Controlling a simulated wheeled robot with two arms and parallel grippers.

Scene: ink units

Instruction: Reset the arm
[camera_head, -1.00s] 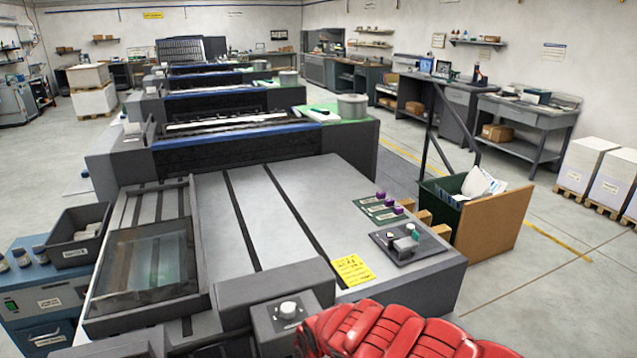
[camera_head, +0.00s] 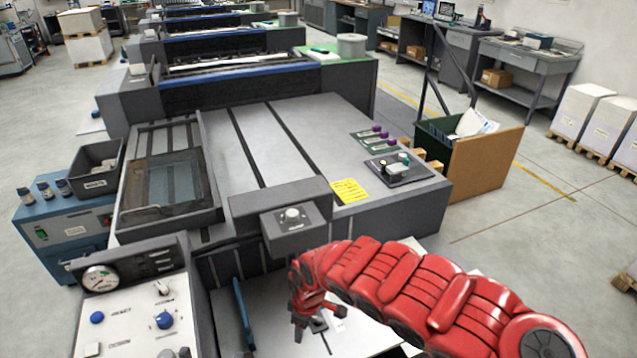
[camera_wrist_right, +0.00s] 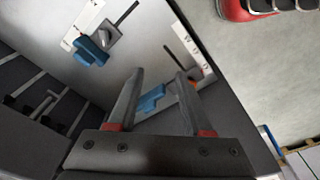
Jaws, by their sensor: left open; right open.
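My right gripper (camera_head: 312,325), on the red arm from the right, hangs over a white panel (camera_head: 270,300) below the press's front edge. In the right wrist view its two grey fingers (camera_wrist_right: 158,78) are apart. A blue handle (camera_wrist_right: 92,50) beside a grey block with a knob (camera_wrist_right: 104,33) lies beyond the left finger. Another blue part (camera_wrist_right: 151,101) shows between the fingers; I cannot tell if it touches them. In the head view a slim blue bar (camera_head: 243,312) stands left of the gripper. My left gripper is not in view.
A control console (camera_head: 135,315) with gauge and knobs stands at the lower left. The grey press (camera_head: 290,140) with a knob box (camera_head: 291,222) lies just behind my right gripper. A green bin (camera_head: 436,142) and a brown board (camera_head: 486,165) stand to the right.

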